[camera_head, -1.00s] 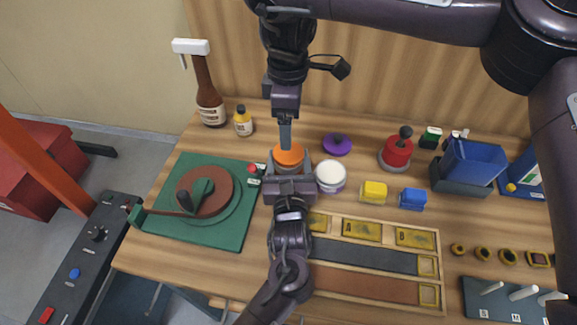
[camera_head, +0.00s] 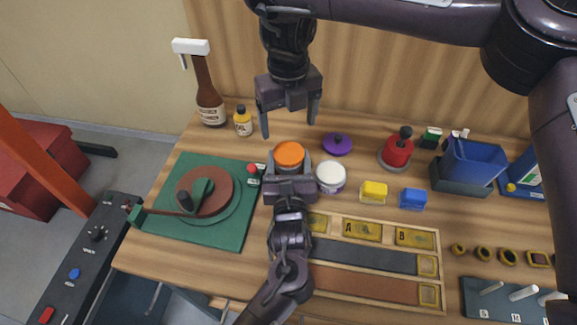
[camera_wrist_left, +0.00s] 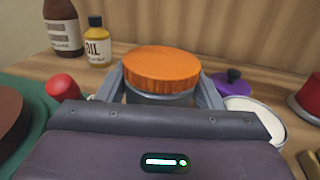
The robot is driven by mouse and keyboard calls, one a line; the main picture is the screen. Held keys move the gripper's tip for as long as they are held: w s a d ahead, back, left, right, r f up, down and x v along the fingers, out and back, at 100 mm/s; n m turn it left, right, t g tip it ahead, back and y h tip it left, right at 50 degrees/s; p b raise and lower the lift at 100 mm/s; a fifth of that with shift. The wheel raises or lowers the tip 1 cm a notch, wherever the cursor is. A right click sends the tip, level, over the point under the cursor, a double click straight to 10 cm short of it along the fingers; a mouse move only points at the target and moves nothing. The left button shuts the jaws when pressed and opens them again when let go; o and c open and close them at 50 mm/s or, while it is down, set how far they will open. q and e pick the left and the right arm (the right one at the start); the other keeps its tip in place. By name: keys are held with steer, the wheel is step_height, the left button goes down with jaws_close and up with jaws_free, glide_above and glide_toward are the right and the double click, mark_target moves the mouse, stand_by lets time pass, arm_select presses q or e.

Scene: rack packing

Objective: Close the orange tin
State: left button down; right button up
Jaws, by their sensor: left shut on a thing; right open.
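The orange tin (camera_head: 289,155) stands upright on the table, with its orange lid on top. In the left wrist view the orange lid (camera_wrist_left: 161,68) sits over the grey tin body (camera_wrist_left: 158,99); it looks level, but I cannot tell how tightly it is seated. My left gripper (camera_head: 289,170) is shut on the tin body, one finger on each side. My right gripper (camera_head: 289,122) is open and empty, above and behind the tin, apart from the lid.
The green board (camera_head: 225,232) with a brown disc is at left.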

mark_target(288, 152)
steer(key=shift+n, duration=1.2)
steer(key=shift+f, duration=4)
steer(key=c, duration=0.9)
steer(key=o, duration=1)
steer(key=shift+c, duration=0.2)
steer(key=shift+r, duration=0.15)
